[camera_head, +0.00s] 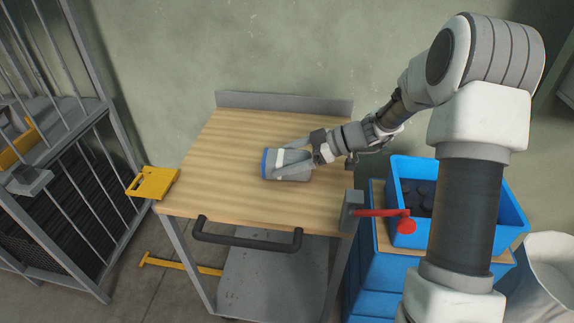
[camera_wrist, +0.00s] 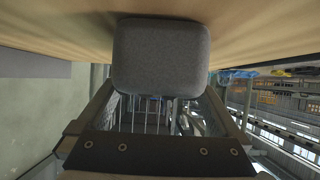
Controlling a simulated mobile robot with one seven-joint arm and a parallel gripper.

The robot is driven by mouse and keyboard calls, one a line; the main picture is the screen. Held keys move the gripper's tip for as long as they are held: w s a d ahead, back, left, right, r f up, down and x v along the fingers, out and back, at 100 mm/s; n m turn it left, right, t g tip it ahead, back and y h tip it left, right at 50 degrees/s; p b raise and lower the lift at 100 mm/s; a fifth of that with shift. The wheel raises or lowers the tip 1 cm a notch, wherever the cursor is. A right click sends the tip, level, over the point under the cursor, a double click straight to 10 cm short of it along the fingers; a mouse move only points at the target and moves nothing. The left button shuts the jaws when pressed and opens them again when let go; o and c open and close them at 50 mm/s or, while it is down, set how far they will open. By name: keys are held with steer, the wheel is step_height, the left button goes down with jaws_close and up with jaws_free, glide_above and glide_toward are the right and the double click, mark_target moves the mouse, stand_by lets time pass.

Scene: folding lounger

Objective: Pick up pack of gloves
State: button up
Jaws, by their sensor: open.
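The pack of gloves (camera_head: 292,172) is a grey block with a white patch and a blue left end. It lies on the wooden top of a cart (camera_head: 225,190). My gripper (camera_head: 292,158) reaches in from the right and is open, with its fingers at the pack's right part in the head view. In the wrist view the grey end of the pack (camera_wrist: 161,57) lies straight ahead, between the fingers (camera_wrist: 160,100) or just beyond their tips. I cannot tell whether the fingers touch it.
The cart top is otherwise clear, with a raised grey back edge (camera_head: 285,103) and a black front handle (camera_head: 247,238). A red-handled clamp (camera_head: 384,213) is on its right side. A blue crate (camera_head: 458,233) stands at right, a metal cage (camera_head: 60,150) at left.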

steer(key=shift+c, duration=0.3)
steer(key=c, duration=1.2)
steer(key=shift+o, duration=0.2)
steer(key=shift+r, duration=0.1)
